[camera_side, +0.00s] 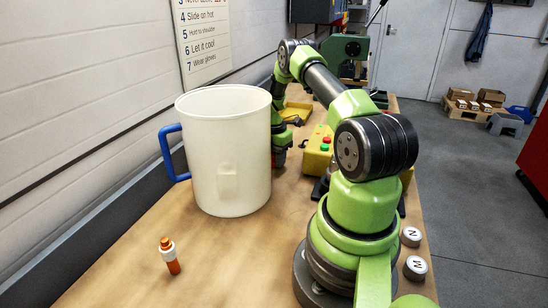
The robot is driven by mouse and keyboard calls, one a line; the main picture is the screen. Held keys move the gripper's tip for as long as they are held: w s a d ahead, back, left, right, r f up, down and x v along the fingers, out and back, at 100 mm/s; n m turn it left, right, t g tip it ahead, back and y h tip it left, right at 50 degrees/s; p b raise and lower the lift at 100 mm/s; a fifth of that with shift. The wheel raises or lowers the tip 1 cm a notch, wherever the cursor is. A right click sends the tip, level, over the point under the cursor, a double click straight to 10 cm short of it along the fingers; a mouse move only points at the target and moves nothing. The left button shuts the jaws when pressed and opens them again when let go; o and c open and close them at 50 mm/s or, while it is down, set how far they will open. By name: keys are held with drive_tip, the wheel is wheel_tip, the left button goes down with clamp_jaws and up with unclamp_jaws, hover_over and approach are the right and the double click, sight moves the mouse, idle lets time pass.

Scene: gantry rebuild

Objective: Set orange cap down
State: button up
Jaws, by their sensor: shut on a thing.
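My gripper (279,158) hangs at the right edge of the big white jug, on its far side. The jug hides part of it. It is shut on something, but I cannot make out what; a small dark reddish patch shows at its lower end. No separate orange cap shows clearly. A small orange piece with a white collar and an orange top (169,256) stands on the wooden table at the front left, slightly tilted in the picture, well apart from my gripper.
The tall white jug (228,150) with a blue handle stands mid-table and blocks the view behind it. A yellow button box (318,152) stands right of my gripper. Two round lettered knobs (414,267) sit at the right edge. The front table (215,270) is mostly clear.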

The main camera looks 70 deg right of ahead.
drive_tip(key=o, duration=0.9)
wheel_tip(320, 180, up, 12)
drive_tip(key=shift+r, duration=0.15)
